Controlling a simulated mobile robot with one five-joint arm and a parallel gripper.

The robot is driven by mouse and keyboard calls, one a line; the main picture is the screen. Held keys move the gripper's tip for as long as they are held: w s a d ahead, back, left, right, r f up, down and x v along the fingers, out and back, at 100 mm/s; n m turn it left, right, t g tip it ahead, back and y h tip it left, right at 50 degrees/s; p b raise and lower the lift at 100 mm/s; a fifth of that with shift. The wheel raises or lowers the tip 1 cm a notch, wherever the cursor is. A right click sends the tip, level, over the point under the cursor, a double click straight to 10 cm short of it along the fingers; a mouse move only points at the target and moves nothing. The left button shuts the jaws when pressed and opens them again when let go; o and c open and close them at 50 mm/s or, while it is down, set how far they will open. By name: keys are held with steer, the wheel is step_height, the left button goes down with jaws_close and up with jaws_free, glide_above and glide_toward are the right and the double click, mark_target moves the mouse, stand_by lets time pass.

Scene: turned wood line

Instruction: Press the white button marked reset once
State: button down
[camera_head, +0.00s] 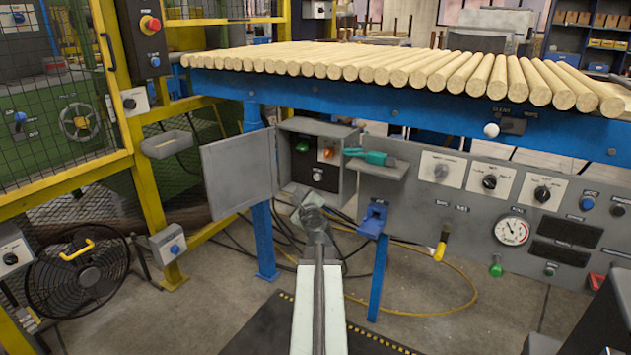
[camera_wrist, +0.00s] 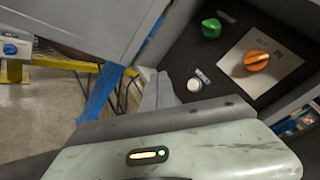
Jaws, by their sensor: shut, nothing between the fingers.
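A small round white button (camera_wrist: 194,85) sits on the dark panel (camera_wrist: 226,70) inside an open grey box. A small label lies just above it, too small to read. In the head view my gripper (camera_head: 310,200) is in front of and below the box opening.
A green knob (camera_wrist: 210,28) and an orange knob (camera_wrist: 256,60) share the panel. The box door (camera_head: 238,172) stands open at the left. A shelf with a teal-handled tool (camera_head: 370,157) juts out at the right, above a blue holder (camera_head: 373,218).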

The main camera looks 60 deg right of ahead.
steer(key=d, duration=0.8)
steer(key=shift+d, duration=0.2)
stand_by(1.7)
steer(key=shift+d, duration=0.45)
steer(key=shift+d, duration=0.35)
stand_by(0.4)
steer(key=shift+s+a, duration=0.1)
steer(key=shift+a, duration=0.7)
steer(key=a, duration=0.5)
stand_by(0.4)
